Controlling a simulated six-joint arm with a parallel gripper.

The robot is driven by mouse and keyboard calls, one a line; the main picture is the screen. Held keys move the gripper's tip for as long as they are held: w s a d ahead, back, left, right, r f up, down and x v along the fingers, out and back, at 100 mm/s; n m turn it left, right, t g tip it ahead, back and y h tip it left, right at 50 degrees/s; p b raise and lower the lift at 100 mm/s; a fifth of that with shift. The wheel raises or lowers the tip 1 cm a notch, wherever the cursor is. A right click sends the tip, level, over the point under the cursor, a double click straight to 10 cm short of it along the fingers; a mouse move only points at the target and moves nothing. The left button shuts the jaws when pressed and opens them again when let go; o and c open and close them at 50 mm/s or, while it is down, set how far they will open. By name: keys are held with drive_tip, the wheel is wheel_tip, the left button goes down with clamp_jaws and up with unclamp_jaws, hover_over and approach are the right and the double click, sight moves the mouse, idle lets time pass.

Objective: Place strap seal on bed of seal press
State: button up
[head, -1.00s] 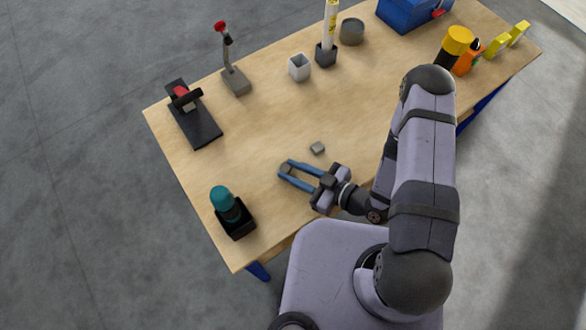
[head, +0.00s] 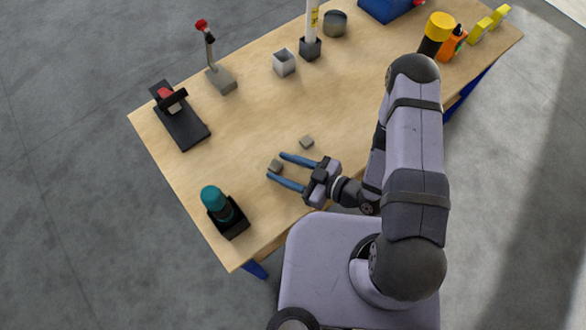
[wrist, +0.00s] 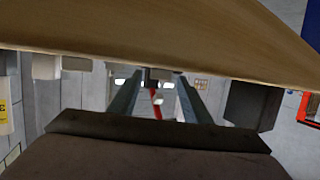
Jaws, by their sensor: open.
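Two small grey blocks lie on the table, and I cannot tell for certain which is the strap seal. One grey block (head: 275,165) is between or just beyond my fingertips. The other grey block (head: 306,142) sits just behind my gripper. My gripper (head: 277,167) is open low over the table, with its two blue fingers pointing left. A black base with a red part (head: 180,115), perhaps the seal press, stands at the far left.
A teal-topped tool in a black holder (head: 223,212) stands at the front left.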

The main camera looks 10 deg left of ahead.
sight(299, 180)
drive_tip(key=shift+b+v, duration=1.2)
drive_tip(key=shift+v, duration=0.95)
drive_tip(key=shift+b+v, duration=0.45)
drive_tip(key=shift+v, duration=1)
drive_tip(key=shift+o, duration=0.5)
drive_tip(key=shift+f+b, duration=0.2)
drive_tip(key=shift+b, duration=0.25)
drive_tip(key=shift+r, duration=0.1)
drive_tip(key=shift+x, duration=1.05)
drive_tip(key=shift+a, duration=0.1)
